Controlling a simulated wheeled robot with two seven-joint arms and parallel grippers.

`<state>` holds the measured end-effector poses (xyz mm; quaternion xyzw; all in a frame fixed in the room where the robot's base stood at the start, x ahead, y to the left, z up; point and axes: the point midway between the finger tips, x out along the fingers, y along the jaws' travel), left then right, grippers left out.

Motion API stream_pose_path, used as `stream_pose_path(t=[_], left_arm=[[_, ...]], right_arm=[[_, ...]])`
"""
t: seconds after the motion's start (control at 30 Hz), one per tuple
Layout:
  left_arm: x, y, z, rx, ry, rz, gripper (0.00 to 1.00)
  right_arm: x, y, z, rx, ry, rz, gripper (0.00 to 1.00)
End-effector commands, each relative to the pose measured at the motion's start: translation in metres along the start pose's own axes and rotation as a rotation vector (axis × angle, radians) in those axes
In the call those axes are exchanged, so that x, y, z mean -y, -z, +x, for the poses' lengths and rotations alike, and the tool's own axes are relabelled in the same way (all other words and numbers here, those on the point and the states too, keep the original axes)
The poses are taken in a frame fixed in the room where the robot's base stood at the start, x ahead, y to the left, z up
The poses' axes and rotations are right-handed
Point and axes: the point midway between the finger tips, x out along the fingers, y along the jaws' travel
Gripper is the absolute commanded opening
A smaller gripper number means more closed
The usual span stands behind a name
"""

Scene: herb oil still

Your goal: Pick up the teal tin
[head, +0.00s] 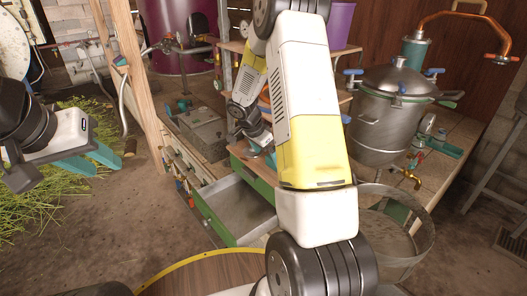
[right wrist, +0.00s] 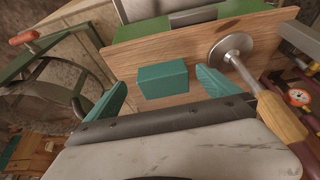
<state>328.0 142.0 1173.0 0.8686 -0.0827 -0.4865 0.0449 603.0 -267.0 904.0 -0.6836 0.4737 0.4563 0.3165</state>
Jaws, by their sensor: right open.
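The teal tin (right wrist: 163,80) is a small box on a wooden surface (right wrist: 135,55) in the right wrist view. My right gripper (right wrist: 161,82) is open, with one teal finger left of the tin and the other right of it. The tin shows in the gap, with space on both sides; I see no contact. In the head view my own right arm hides most of that spot, and I cannot make out the tin there for sure. My left gripper (head: 93,161) is at the far left of the head view, open and empty, away from the bench.
A round metal tool (right wrist: 232,47) with a wooden handle lies close right of the tin. In the head view an open drawer (head: 238,205) sticks out below the bench, and a steel pot (head: 390,105) stands to the right.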

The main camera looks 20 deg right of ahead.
Motion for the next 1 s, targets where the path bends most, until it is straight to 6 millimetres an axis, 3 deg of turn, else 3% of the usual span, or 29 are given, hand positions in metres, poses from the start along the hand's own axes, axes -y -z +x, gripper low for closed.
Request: stream_pose_path(t=[0.4, 0.73, 0.77, 1.0], left_arm=[[0.000, 0.000, 0.000, 0.000, 0.000, 0.000, 0.34], [0.000, 0.000, 0.000, 0.000, 0.000, 0.000, 0.34], [0.000, 0.000, 0.000, 0.000, 0.000, 0.000, 0.34], [0.000, 0.000, 0.000, 0.000, 0.000, 0.000, 0.34]], right_arm=[[0.000, -0.001, 0.057, 0.001, -0.004, 0.000, 1.00], [0.001, 0.000, 0.066, 0.000, 0.000, 0.000, 1.00], [0.001, 0.000, 0.066, 0.000, 0.000, 0.000, 0.98], [0.001, 0.000, 0.066, 0.000, 0.000, 0.001, 0.51]])
